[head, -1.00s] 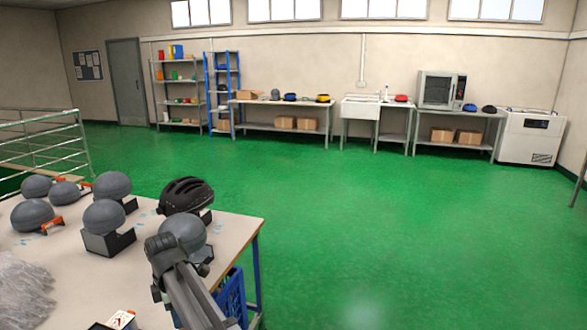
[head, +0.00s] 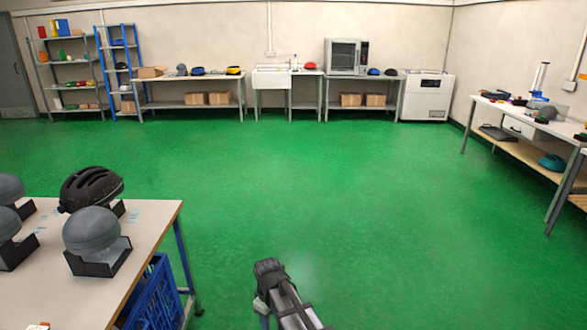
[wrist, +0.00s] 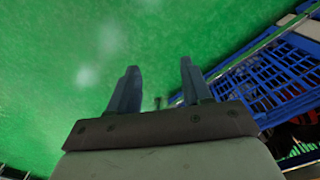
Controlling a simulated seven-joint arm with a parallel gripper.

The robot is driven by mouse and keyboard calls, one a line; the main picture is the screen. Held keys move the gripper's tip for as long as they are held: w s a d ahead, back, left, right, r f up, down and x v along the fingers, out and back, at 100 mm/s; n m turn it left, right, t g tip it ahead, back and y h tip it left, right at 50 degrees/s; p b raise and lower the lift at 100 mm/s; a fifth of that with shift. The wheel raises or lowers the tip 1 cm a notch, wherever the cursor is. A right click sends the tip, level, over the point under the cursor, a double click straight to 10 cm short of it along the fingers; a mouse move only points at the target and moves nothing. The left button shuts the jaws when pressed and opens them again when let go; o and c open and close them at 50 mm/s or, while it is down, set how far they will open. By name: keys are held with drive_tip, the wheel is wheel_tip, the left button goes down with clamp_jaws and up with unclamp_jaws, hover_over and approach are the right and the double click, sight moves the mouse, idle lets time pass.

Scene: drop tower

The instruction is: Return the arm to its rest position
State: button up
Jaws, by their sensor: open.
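My gripper (wrist: 159,68) shows in the wrist view with its two blue-grey fingers apart. Nothing is between them, only green floor beyond. In the head view, part of my arm (head: 285,297) rises at the bottom middle, over open floor to the right of the near table (head: 155,218). The fingers cannot be made out clearly there.
On the near table stand a black helmet (head: 90,187) and several grey headforms, one (head: 92,232) near its edge. A blue crate (head: 152,298) sits below that edge and also shows in the wrist view (wrist: 262,82). A workbench (head: 525,148) stands right. The middle floor is clear.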

drive_tip(key=s+d+f+m, duration=0.3)
drive_tip(key=d+m, duration=0.1)
drive_tip(key=d, duration=0.4)
drive_tip(key=s+d+f+m, duration=0.2)
drive_tip(key=d+f+m, duration=0.1)
drive_tip(key=d, duration=0.5)
drive_tip(key=s+d+f+m, duration=0.2)
drive_tip(key=s+d+m, duration=0.15)
drive_tip(key=d, duration=0.55)
drive_tip(key=s+f+g, duration=0.3)
drive_tip(key=s+f, duration=0.7)
drive_tip(key=s, duration=0.4)
drive_tip(key=s+f+g, duration=0.3)
drive_tip(key=s+f, duration=0.7)
drive_tip(key=s, duration=0.5)
drive_tip(key=shift+a+f+g, duration=0.35)
drive_tip(key=shift+a+g, duration=0.05)
drive_tip(key=shift+m, duration=0.25)
